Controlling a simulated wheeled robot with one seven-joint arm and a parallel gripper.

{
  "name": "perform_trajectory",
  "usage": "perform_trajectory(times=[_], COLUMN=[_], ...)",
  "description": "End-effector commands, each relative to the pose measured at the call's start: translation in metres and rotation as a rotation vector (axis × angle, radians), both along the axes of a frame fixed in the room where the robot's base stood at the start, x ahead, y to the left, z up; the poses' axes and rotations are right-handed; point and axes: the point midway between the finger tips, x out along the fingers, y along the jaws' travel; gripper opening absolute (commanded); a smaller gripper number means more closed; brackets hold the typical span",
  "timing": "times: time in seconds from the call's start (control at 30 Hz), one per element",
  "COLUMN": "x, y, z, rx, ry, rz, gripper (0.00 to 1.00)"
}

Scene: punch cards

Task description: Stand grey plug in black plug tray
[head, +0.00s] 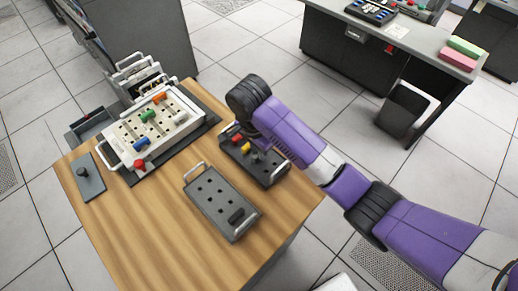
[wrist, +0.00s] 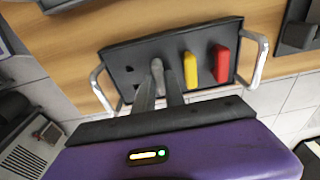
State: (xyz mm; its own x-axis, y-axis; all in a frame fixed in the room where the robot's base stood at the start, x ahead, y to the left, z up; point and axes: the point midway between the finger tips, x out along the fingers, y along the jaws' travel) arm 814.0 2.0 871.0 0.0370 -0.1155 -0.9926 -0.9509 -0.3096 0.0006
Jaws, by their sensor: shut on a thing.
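The black plug tray (head: 270,177) lies at the table's right edge in the head view, below my forearm. It also shows in the wrist view (wrist: 118,52), with a metal handle at each end. A yellow plug (wrist: 190,70) and a red plug (wrist: 220,65) stand in it side by side. My gripper (wrist: 160,82) is over the tray, left of the yellow plug in the wrist view. Whether the plug's lower end is in a hole is hidden.
A dark grey tray (head: 209,211) with holes and handles lies nearby. A white rack (head: 124,133) holds several coloured plugs on the table's far side. A small dark plate (head: 89,184) with a knob is at the left. The table's front middle is bare.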

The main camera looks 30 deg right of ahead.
Motion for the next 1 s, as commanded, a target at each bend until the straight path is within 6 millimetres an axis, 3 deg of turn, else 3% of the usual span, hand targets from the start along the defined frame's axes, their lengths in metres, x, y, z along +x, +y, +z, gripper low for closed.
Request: perform_trajectory(times=[0.43,0.47,0.57,1.0], x=[-0.0006,-0.0006,-0.0006,0.0], y=[0.0001,0.0001,0.0001,0.001], z=[-0.0042,-0.0043,-0.0043,0.0019], rx=[0.0,0.0,0.0,0.0], ry=[0.001,0.002,0.002,-0.001], rz=[0.0,0.0,0.0,0.001], gripper=[0.0,0.2,0.4,0.4])
